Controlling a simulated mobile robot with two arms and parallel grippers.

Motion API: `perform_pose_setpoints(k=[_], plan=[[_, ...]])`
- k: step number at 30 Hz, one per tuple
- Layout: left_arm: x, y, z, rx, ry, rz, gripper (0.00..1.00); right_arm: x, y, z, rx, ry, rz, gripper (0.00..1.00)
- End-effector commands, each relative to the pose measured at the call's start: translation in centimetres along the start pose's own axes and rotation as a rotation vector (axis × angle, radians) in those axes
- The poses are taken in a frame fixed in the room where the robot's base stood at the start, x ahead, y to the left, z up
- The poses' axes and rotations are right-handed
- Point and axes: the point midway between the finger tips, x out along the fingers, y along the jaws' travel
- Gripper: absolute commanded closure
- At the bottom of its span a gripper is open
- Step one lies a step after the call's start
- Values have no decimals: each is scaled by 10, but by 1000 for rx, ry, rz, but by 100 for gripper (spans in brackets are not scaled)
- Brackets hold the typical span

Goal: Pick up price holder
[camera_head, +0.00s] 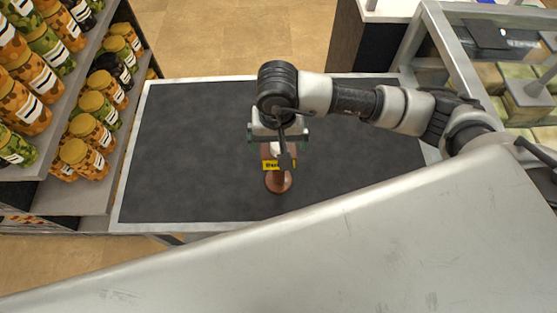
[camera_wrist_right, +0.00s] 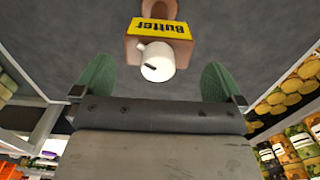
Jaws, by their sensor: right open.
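The price holder (camera_head: 279,183) stands on the dark table top, with a round brown base and a yellow label. My left gripper is not in view.
The dark table top (camera_head: 190,150) with a pale rim is otherwise clear. A shelf of jars (camera_head: 92,132) stands close at its left. A metal-framed case (camera_head: 480,75) stands at the right. A dark-sided counter (camera_head: 365,45) is behind the table.

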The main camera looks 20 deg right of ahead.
Motion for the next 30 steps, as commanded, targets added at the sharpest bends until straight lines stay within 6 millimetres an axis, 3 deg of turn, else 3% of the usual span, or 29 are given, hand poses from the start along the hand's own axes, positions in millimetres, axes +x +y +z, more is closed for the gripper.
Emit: perform_pose_setpoints(k=[5, 9, 13, 22, 30], plan=[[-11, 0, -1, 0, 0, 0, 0, 11, 1, 0, 2, -4, 0, 0], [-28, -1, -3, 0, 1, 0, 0, 31, 3, -2, 2, -7, 0, 0], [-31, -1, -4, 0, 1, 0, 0, 50, 2, -3, 2, -4, -1, 0], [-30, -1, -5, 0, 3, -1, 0, 57, 2, -4, 0, 0, -3, 0], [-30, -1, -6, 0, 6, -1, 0, 57, 2, -3, 0, 0, -3, 40]])
